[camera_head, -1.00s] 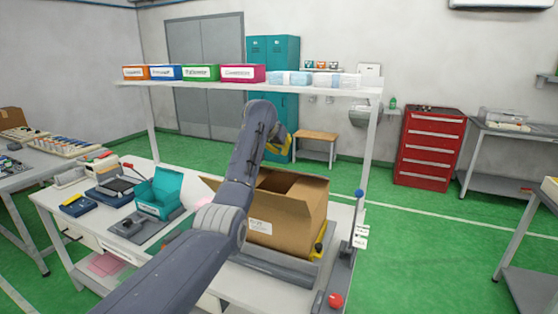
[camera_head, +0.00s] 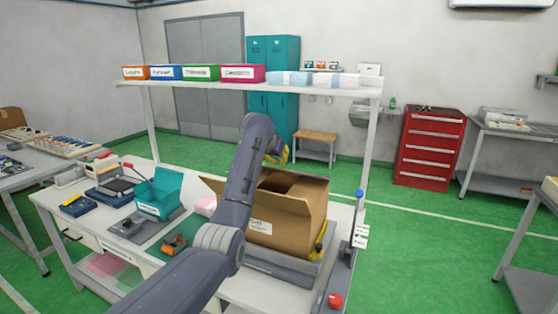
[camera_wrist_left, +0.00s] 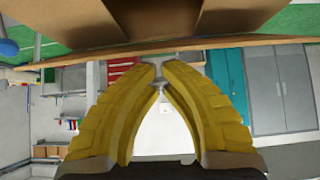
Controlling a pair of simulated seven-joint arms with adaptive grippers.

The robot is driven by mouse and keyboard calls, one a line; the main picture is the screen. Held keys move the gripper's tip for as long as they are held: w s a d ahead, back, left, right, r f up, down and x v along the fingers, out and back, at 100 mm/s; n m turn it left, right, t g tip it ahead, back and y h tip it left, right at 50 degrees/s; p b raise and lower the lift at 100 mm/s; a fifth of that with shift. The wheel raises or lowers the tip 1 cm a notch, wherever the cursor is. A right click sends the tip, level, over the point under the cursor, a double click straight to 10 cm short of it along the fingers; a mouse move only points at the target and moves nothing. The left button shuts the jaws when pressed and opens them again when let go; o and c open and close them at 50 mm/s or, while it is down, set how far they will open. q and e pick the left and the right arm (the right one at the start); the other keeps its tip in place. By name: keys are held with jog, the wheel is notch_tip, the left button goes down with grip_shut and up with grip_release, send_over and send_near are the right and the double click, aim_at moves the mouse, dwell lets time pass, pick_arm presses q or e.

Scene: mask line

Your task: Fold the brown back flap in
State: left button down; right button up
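An open brown carton (camera_head: 285,228) stands at the right of the workbench, with a white label on its front. One flap (camera_head: 213,186) sticks out at its left, and the front flap (camera_head: 278,201) slopes outward. The back flap is hard to make out behind my arm. My left gripper (camera_head: 280,152), with yellow fingers, is beyond the carton's back edge in the head view. In the left wrist view its fingertips (camera_wrist_left: 160,70) are drawn together with nothing seen between them. A brown cardboard edge (camera_wrist_left: 225,44), possibly the back flap, crosses just beyond the tips.
A shelf (camera_head: 250,86) with labelled bins spans above the bench behind the carton. A teal box (camera_head: 159,195) stands left of my arm. A lever with a blue knob (camera_head: 359,194) and a red knob (camera_head: 336,300) are right of the carton.

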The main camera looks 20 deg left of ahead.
pick_arm(q)
jog(key=shift+f, duration=0.1)
jog(key=shift+s+f+t, duration=0.6)
jog(key=shift+s+a+f, duration=0.15)
jog(key=shift+s+f, duration=0.6)
jog(key=shift+f, duration=0.35)
jog(key=shift+r, duration=0.1)
